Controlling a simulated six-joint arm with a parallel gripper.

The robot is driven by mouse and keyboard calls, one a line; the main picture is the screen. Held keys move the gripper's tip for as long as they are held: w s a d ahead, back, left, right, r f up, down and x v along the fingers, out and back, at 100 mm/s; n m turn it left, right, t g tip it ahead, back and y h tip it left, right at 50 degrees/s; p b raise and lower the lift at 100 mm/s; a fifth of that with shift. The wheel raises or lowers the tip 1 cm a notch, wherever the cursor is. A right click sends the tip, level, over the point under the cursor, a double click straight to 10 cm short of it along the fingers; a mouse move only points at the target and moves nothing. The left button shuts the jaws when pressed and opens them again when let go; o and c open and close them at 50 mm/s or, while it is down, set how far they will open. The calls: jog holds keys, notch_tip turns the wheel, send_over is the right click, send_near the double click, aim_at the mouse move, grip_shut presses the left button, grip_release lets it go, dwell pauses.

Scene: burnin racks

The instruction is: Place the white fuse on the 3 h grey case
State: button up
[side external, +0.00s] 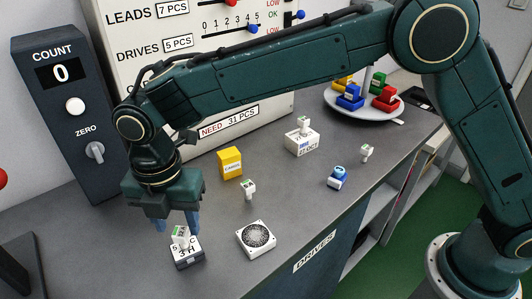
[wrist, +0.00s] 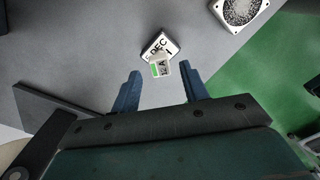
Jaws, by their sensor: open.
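The small 3 h grey case (side external: 188,256) has a white label and sits on the bench at the front left; it also shows in the wrist view (wrist: 151,47). A white fuse (side external: 180,234) with a green mark is on top of the case, also in the wrist view (wrist: 160,66). My gripper (side external: 178,227) points down just above the case, with its blue fingers apart on either side of the fuse. In the wrist view my gripper (wrist: 160,82) is open, and the fuse shows between and just beyond the fingertips. I cannot tell whether a finger touches it.
Similar white pieces stand on the bench (side external: 250,189), on a white case (side external: 300,142) and farther right (side external: 367,153). A white fan (side external: 256,238), a yellow box (side external: 230,163) and a blue part (side external: 337,178) are nearby. The bench's front edge is close.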

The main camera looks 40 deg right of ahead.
aim_at(180, 231)
notch_tip(180, 231, up, 7)
jog(key=shift+r, duration=0.15)
dwell(0.4)
jog(key=s+d+r+m+t, duration=0.15)
jog(key=d+r+m, duration=0.25)
jog(key=d, duration=0.4)
jog(key=s+d+r+m+y, duration=0.1)
jog(key=s+d+r+m, duration=0.15)
jog(key=d+m, duration=0.4)
jog(key=s+d+r+m+t, duration=0.1)
jog(key=s+d+r+m, duration=0.2)
jog(key=d, duration=0.7)
jog(key=s+d+f+m+t+h, duration=0.1)
jog(key=s+d+f+m+t, duration=0.2)
jog(key=s+d+m, duration=1)
jog(key=shift+s+f, duration=0.4)
jog(key=shift+s, duration=0.45)
